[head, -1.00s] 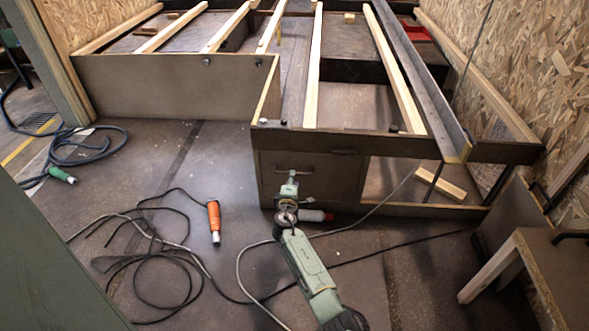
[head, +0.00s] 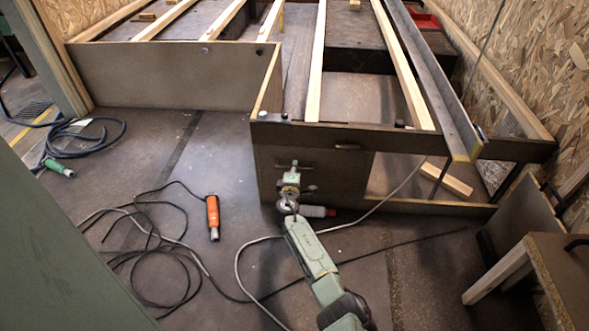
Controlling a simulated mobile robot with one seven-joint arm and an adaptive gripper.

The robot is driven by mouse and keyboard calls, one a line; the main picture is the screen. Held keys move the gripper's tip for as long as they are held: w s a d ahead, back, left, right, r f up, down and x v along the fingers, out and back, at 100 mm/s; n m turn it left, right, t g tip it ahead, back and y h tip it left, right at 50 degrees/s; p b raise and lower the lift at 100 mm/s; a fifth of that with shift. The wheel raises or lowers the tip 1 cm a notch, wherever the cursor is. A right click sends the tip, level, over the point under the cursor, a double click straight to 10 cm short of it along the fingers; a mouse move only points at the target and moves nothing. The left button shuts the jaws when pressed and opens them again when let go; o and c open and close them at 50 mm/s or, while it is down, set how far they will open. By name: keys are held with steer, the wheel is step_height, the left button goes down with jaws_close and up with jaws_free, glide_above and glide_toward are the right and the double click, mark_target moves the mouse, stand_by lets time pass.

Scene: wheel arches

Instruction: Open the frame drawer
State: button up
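The wooden frame (head: 400,138) has a dark, flat front panel (head: 345,183) below its left front beam, which looks like the drawer front. It appears closed, flush under the beam. A small bar-like handle (head: 306,167) seems to cross the panel's upper left part, partly hidden by my gripper. My gripper (head: 291,168) is in front of that part of the panel, at or very near the bar. Its fingers are too small and covered by my wrist to tell whether they are open or shut, or whether they touch the bar.
An orange-handled tool (head: 213,217) with loose black cable lies on the floor to the left. A grey cable runs beneath my arm. A wooden bench (head: 560,275) stands at right, and a green surface (head: 60,250) at lower left.

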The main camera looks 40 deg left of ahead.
jaws_close()
stand_by(0.4)
steer(key=shift+f, duration=0.1)
